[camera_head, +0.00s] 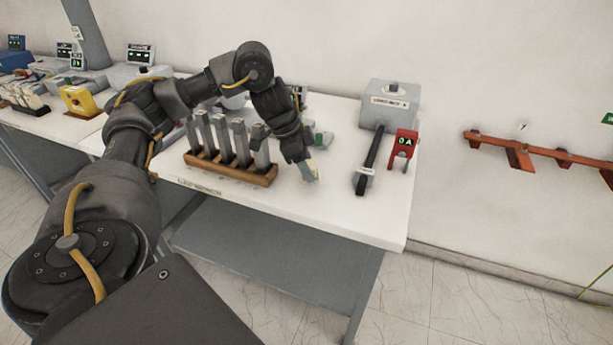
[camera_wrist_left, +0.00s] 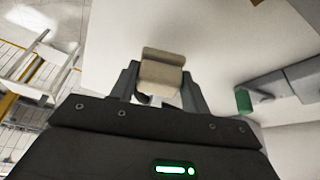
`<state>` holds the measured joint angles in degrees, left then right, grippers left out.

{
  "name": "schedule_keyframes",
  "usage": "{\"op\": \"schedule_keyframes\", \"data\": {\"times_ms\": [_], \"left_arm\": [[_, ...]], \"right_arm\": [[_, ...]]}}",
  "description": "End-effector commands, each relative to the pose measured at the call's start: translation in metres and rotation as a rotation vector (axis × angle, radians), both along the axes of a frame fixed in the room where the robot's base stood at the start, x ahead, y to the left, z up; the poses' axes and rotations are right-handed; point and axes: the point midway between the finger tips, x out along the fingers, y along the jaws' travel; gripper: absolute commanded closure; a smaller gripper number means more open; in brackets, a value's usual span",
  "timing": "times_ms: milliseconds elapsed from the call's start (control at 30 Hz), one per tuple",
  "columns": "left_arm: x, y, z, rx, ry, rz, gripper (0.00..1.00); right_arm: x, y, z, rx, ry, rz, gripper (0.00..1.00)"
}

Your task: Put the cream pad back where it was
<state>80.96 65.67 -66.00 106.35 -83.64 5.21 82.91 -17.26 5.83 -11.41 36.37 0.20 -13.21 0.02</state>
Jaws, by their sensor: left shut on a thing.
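My left gripper (camera_head: 304,166) is shut on the cream pad (camera_wrist_left: 162,75). In the left wrist view the pad sits between the two dark fingers and sticks out past their tips. In the head view a small pale part of the pad (camera_head: 308,171) shows at the fingertips. They are over the white table top, just right of the wooden rack. I cannot tell whether the pad touches the table. My right gripper is not in view.
The wooden rack (camera_head: 230,171) holds several upright grey bars. The white table's (camera_head: 365,222) front right area is clear. A yellow device (camera_head: 79,101) stands far left.

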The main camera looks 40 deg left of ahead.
Motion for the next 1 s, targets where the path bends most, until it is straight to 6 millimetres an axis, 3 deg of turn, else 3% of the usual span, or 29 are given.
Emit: {"op": "schedule_keyframes", "data": {"times_ms": [33, 167, 600, 633, 767, 1000], "left_arm": [[-0.002, 0.000, -0.014, -0.001, 0.006, -0.001, 0.75], [-0.002, 0.000, -0.028, -0.001, 0.004, 0.000, 0.75], [-0.001, 0.000, -0.033, -0.001, 0.002, 0.000, 0.75], [-0.001, 0.000, -0.032, 0.000, 0.002, 0.001, 0.51], [-0.001, 0.000, -0.032, 0.000, 0.002, 0.001, 0.34], [-0.001, 0.000, -0.032, 0.000, 0.002, 0.001, 0.32]], "right_arm": [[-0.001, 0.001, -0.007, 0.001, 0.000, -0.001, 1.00], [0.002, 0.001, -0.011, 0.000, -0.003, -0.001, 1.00], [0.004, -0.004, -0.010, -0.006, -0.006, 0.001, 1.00], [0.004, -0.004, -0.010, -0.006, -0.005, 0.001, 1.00], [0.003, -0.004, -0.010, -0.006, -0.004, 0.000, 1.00], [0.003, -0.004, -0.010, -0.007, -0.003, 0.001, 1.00]]}}
